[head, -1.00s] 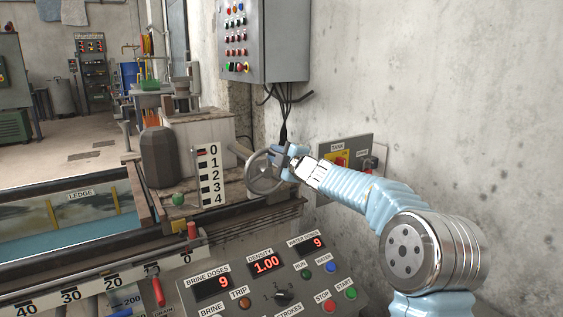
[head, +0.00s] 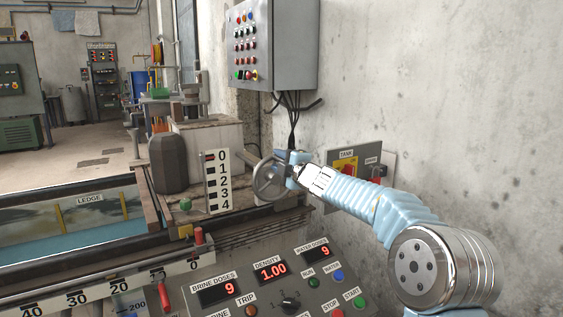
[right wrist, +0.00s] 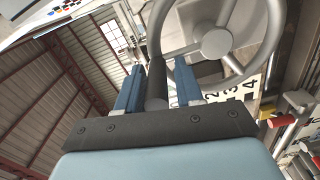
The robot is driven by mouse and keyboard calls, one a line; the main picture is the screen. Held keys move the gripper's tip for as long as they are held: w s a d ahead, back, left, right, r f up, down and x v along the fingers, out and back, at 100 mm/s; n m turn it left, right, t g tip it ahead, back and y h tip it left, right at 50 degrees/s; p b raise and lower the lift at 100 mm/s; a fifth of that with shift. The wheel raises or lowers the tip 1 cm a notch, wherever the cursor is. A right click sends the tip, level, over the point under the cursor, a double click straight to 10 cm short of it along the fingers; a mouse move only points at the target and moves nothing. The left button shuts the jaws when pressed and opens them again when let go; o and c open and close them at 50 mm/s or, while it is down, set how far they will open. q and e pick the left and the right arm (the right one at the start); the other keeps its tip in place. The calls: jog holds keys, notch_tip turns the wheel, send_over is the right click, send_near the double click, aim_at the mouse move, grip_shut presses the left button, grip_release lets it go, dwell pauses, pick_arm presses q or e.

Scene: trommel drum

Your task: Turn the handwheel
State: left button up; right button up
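The handwheel (head: 268,181) is a grey spoked wheel mounted beside the white 0–4 scale (head: 217,181), near the wall. In the right wrist view the wheel's hub (right wrist: 216,43) and rim show close up. A dark cylindrical handle (right wrist: 155,80) stands out from the rim. My right gripper (head: 287,160) is at the upper right of the wheel. In the right wrist view its two blue fingers (right wrist: 158,75) lie either side of the handle, with narrow gaps showing, so it looks open around it. The scale's red marker is near 0. My left gripper is not in view.
A control panel (head: 275,290) with red displays and buttons lies in front of the wheel. A grey switch plate (head: 366,171) is on the wall behind my right arm. A dark rounded weight (head: 168,164) and a water trough (head: 80,228) are to the left.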

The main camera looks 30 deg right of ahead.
jog(key=shift+o, duration=0.5)
jog(key=shift+d, duration=0.1)
jog(key=shift+s+d, duration=0.1)
jog(key=shift+s, duration=0.2)
jog(key=s+b, duration=0.1)
jog(key=s, duration=1.2)
jog(key=shift+d, duration=0.45)
jog(key=shift+s, duration=0.1)
